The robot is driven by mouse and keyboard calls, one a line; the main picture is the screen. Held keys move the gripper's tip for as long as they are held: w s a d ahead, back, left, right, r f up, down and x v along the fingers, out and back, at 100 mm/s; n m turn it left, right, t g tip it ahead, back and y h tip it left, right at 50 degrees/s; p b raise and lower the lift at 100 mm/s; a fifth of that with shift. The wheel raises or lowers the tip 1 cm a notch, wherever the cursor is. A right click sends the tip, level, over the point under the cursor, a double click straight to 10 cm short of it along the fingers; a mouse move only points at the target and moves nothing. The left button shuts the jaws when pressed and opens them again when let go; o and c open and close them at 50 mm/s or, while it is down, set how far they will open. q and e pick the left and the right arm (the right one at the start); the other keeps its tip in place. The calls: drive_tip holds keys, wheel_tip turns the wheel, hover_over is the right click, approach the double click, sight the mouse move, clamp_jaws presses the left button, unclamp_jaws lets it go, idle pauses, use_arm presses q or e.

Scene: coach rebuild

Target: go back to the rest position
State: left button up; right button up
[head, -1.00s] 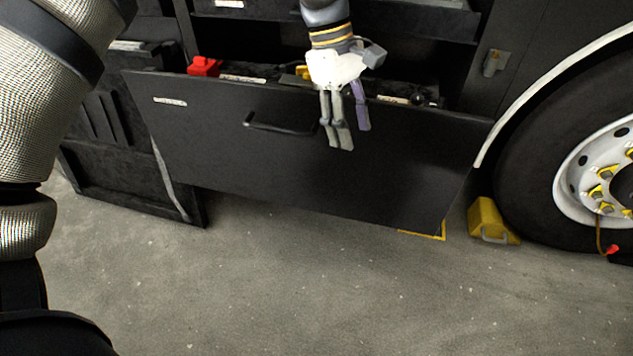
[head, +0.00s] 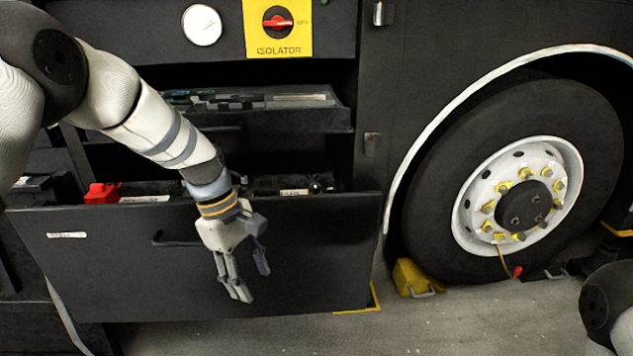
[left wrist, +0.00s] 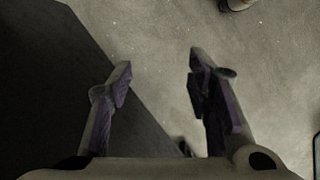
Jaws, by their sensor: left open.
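My left gripper (head: 248,282) hangs fingers-down in front of the open lower drawer (head: 110,275), right of its handle. Its fingers are apart with nothing between them. In the left wrist view the two fingers (left wrist: 160,80) are spread over bare grey floor, with the dark drawer front at the left. My left arm (head: 160,125) reaches in from the left across the drawers. A part of my right arm (head: 610,305) shows at the lower right edge; its gripper is out of frame.
The open lower drawer holds a red item (head: 102,193) and other things. An upper drawer (head: 300,118) is also open. A yellow isolator panel (head: 279,28) is above. At the right are a wheel (head: 520,190) and a yellow chock (head: 412,277). The floor (head: 460,330) in front is clear.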

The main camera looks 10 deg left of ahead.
use_arm(q)
drive_tip(key=s+a+f+m+g+y, duration=0.15)
drive_tip(key=s+f+m, duration=0.35)
drive_tip(key=s+f, duration=1.15)
drive_tip(key=s+m+y+p, duration=0.1)
drive_tip(key=s+m, duration=0.8)
drive_tip(key=s, duration=1.5)
drive_tip(key=shift+s+f, duration=0.15)
use_arm(e)
drive_tip(key=shift+w+r+t, duration=0.4)
drive_tip(key=shift+w+r, duration=0.4)
